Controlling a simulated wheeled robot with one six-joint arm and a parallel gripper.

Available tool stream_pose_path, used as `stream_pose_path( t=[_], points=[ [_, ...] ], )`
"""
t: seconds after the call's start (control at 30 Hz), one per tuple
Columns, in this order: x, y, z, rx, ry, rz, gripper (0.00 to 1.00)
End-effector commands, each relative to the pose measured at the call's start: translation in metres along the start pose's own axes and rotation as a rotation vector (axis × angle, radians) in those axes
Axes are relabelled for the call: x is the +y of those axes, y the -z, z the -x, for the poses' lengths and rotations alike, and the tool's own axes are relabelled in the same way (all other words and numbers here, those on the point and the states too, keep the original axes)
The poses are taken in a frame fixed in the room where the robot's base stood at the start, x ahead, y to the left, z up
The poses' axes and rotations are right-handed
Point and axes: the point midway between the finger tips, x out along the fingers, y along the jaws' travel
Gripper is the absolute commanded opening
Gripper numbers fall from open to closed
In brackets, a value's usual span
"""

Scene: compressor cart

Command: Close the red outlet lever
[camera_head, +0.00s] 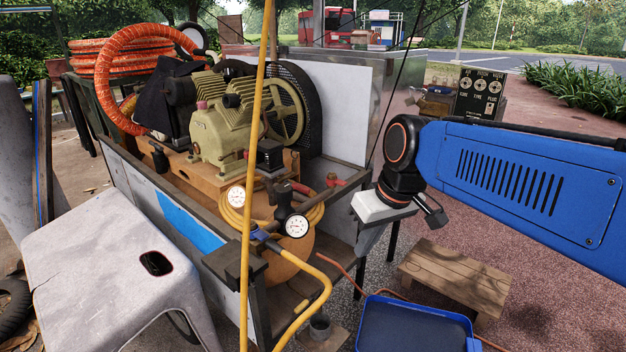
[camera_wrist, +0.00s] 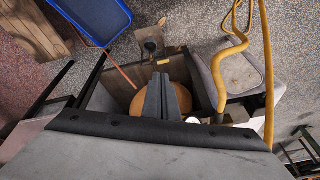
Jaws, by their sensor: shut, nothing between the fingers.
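A small red lever (camera_head: 335,182) sits on a brass-coloured fitting at the right end of the compressor cart's piping, above the tank (camera_head: 290,262). A second red part (camera_head: 299,187) lies just left of it, by the gauges. I cannot tell the lever's exact angle. My gripper (camera_wrist: 162,84) points down with its grey fingers together and nothing between them. In the head view my wrist is right of the red lever, apart from it. In the wrist view the fingers cover part of the orange tank (camera_wrist: 138,103), and I cannot make out the red lever.
Two gauges (camera_head: 296,226) and a blue-handled valve (camera_head: 259,235) are left of the lever. A yellow hose (camera_head: 318,300) hangs in front. The cart's metal panel (camera_head: 335,100) stands behind. A blue tray (camera_head: 415,325) and wooden stool (camera_head: 455,280) are below right.

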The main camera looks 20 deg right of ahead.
Motion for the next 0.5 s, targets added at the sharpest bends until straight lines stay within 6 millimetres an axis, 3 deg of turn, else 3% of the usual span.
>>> stream_pose_path(
  t=[0.5],
  points=[
    [0.019,0.150,0.030,-0.065,0.296,0.206,0.00]
  ],
)
